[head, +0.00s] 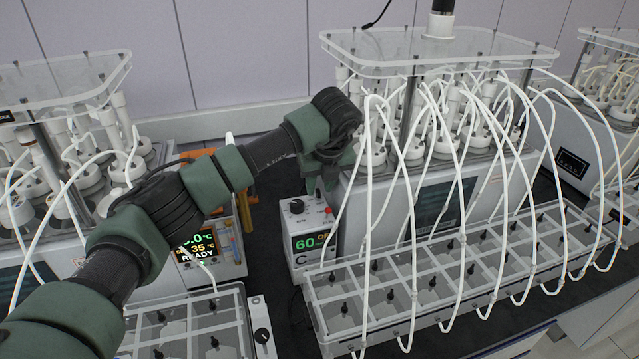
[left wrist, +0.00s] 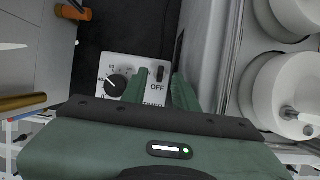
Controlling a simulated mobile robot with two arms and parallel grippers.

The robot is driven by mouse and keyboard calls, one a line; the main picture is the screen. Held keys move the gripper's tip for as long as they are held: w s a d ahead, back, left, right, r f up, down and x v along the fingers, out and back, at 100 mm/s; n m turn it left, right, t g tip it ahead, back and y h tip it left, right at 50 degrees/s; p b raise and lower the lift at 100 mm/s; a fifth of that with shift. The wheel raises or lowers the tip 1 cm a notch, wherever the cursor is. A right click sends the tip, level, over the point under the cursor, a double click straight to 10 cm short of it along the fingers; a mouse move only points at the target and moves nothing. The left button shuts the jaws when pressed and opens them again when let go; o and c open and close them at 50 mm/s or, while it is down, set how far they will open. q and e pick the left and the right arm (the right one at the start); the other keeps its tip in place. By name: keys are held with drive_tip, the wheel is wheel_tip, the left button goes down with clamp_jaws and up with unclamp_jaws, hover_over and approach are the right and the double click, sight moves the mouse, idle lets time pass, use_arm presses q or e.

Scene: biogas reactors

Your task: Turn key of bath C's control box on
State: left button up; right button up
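Bath C's control box (head: 312,236) is a small white box with a "C" on its front and a lit display starting with a green 60. Its top shows in the left wrist view (left wrist: 140,65), with a round black dial (left wrist: 117,84) and a small upright black part, apparently the key (left wrist: 160,73), above the word OFF. My left gripper (head: 320,185) is just behind and above the box. In the left wrist view its two green fingers (left wrist: 160,92) are apart with nothing between them; the key lies in line with the gap. Contact cannot be judged. My right gripper is out of view.
Bath C (head: 445,200), with white tubes and a clear lid, stands right of the box. A clear compartment rack (head: 320,300) is in front. Another bath's box (head: 212,250), reading READY, is on the left. Dark counter (head: 265,215) is free between them.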

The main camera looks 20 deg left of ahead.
use_arm(q)
drive_tip(key=shift+w+a+f, duration=0.1)
drive_tip(key=shift+w+f, duration=0.05)
drive_tip(key=shift+f, duration=0.45)
clamp_jaws()
